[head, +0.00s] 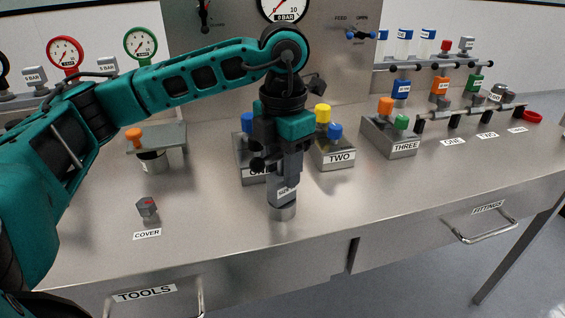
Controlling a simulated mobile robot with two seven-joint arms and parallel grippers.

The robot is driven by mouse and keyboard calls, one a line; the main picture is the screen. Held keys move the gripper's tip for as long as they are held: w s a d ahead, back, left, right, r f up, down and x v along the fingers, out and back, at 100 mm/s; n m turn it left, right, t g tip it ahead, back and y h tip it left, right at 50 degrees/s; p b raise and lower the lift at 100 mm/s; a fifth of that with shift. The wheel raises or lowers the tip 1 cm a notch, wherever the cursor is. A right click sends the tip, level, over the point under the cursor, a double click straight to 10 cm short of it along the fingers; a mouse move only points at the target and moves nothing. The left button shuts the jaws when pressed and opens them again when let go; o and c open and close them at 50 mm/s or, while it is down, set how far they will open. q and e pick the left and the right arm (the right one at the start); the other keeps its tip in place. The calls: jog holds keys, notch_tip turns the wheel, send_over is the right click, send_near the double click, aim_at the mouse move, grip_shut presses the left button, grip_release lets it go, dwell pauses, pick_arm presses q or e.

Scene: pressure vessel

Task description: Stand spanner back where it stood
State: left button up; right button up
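My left gripper (284,165) points straight down over the bench, in front of the boxes. Its fingers are closed around a grey upright piece with a white label, which I take to be the spanner (283,209). The spanner's round metal lower end shows below the fingers, at or just above the bench top; I cannot tell whether it touches. The label is too small to read, and the spanner's upper part is hidden by the gripper. My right gripper is out of view.
Box ONE (252,176) stands close behind the gripper, partly hidden. Box TWO (333,152) and box THREE (392,139) are to its right. A grey piece (147,207) sits by the COVER label (147,234). The front right bench top (400,190) is clear.

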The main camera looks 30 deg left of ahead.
pick_arm(q)
jog(key=shift+o, duration=1.2)
jog(key=shift+r, duration=0.1)
notch_tip(320, 180, up, 11)
jog(key=shift+d+f+p, duration=0.1)
jog(key=shift+f+p, duration=0.05)
jog(key=shift+p, duration=0.85)
jog(key=shift+r, duration=0.75)
